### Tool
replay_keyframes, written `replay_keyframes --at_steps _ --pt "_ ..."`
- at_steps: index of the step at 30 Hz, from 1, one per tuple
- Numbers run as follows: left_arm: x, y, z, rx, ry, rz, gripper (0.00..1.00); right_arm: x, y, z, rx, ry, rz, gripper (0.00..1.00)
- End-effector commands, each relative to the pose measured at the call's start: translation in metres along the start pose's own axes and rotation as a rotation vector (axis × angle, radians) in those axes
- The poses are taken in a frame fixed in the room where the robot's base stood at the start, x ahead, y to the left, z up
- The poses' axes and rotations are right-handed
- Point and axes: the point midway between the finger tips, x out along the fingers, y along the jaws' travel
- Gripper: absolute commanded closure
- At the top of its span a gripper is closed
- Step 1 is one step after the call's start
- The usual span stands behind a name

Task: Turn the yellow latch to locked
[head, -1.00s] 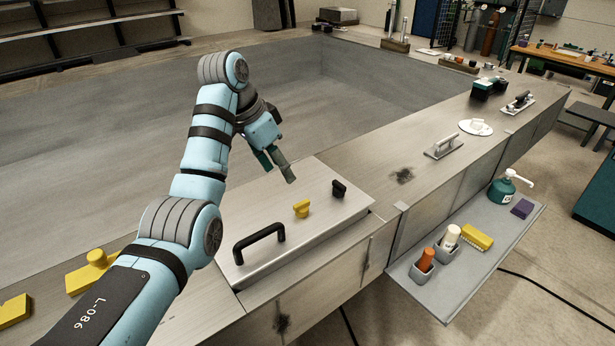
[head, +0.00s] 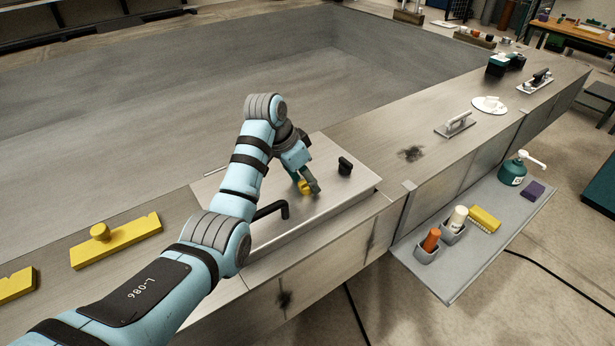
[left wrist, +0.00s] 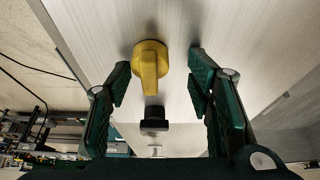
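The yellow latch (head: 304,187) sits on the pale metal lid (head: 335,205), partly hidden behind my left gripper (head: 307,184) in the head view. In the left wrist view, the latch (left wrist: 150,64) shows a round base with a bar handle pointing toward the black knob. My left gripper (left wrist: 158,78) is open in that view. Its two green fingers stand apart on either side of the latch, with gaps on both sides and nothing held. I cannot tell how far the fingertips are above the lid. My right gripper is not in view.
A black knob (head: 345,165) stands on the lid to the right of the latch. A black handle (head: 272,211) on the lid is partly hidden by my arm. A grey shelf (head: 440,281) with bottles and a yellow brush hangs at the right front.

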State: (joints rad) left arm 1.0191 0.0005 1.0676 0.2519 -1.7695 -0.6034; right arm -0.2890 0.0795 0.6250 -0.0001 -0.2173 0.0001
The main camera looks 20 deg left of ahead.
Motion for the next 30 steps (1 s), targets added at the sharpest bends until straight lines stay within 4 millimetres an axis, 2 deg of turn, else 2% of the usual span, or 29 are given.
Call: replay_keyframes --at_steps 1,5,9,20,30 --pt "0.001 0.000 0.001 -0.001 -0.002 0.001 0.56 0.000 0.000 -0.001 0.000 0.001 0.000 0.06" --pt "0.000 0.001 0.001 -0.001 -0.002 0.001 0.77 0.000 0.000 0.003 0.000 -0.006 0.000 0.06" --pt "0.000 0.002 0.000 0.001 -0.002 0.003 0.99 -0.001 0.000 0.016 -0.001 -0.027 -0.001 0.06" --pt "0.001 0.002 -0.001 -0.027 0.000 -0.008 1.00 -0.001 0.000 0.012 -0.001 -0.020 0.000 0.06" --pt "0.001 0.003 -0.001 -0.205 0.001 -0.082 1.00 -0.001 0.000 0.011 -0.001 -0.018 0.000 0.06"
